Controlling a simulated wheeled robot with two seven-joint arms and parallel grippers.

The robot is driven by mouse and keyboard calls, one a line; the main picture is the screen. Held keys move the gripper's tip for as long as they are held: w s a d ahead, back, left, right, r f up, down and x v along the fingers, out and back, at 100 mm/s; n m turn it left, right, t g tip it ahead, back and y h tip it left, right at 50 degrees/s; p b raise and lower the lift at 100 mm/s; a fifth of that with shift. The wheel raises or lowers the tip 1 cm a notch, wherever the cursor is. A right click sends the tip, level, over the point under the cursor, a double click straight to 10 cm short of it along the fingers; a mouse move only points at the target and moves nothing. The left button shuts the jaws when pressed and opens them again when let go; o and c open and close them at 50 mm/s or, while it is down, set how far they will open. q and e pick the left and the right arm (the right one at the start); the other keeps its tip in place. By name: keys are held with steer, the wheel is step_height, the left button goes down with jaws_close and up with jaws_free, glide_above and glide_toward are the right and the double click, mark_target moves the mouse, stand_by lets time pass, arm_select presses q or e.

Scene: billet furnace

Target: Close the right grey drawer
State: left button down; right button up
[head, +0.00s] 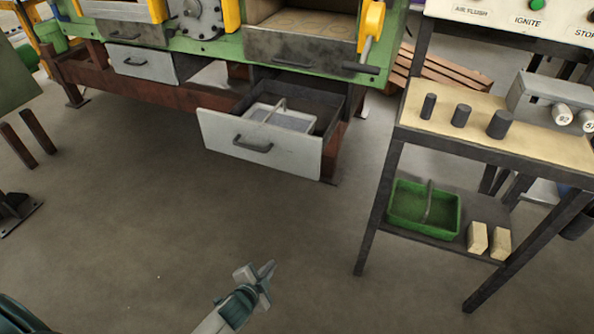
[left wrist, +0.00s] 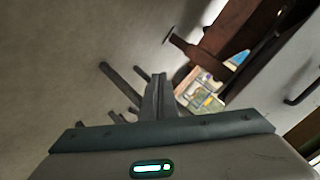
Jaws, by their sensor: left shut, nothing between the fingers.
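The right grey drawer (head: 285,155) stands pulled out below the green furnace frame, its light grey front and dark bar handle facing me. A pale tray with a handle (head: 283,118) lies inside it. My left gripper (head: 266,270) is shut and empty, low over the floor in front of the drawer and well apart from it. In the left wrist view, the closed fingers (left wrist: 158,82) touch nothing. A grey panel with a dark handle (left wrist: 268,88) shows at the right there; I cannot tell for sure which drawer it is. My right gripper is out of view.
Another grey drawer front (head: 142,66) sits further left under the furnace. A dark-legged workbench (head: 480,148) stands at the right, with dark cylinders on top and a green crate (head: 392,213) on its lower shelf. The floor before the drawer is clear.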

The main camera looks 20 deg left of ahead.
arm_select(q)
steer(key=w+r+m+t+b, duration=0.2)
steer(key=w+r+m+t, duration=0.1)
steer(key=r, duration=0.8)
steer(key=w+r+m+t+h+b, duration=0.1)
steer(key=w+r+m+t+b, duration=0.2)
steer(key=r, duration=0.8)
steer(key=w+m, duration=0.2)
steer(key=w, duration=0.2)
steer(key=shift+w+r, duration=0.2)
steer(key=shift+r, duration=0.2)
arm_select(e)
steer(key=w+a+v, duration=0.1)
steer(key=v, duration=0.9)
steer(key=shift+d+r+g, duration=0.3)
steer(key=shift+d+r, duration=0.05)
arm_select(q)
steer(key=shift+w, duration=0.15)
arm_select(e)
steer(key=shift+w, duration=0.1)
arm_select(q)
glide_toward(302, 156)
steer(key=w, duration=0.5)
steer(key=shift+d+f+b, duration=0.1)
steer(key=shift+d+b, duration=0.1)
steer(key=shift+b, duration=0.2)
steer(key=shift+w, duration=0.75)
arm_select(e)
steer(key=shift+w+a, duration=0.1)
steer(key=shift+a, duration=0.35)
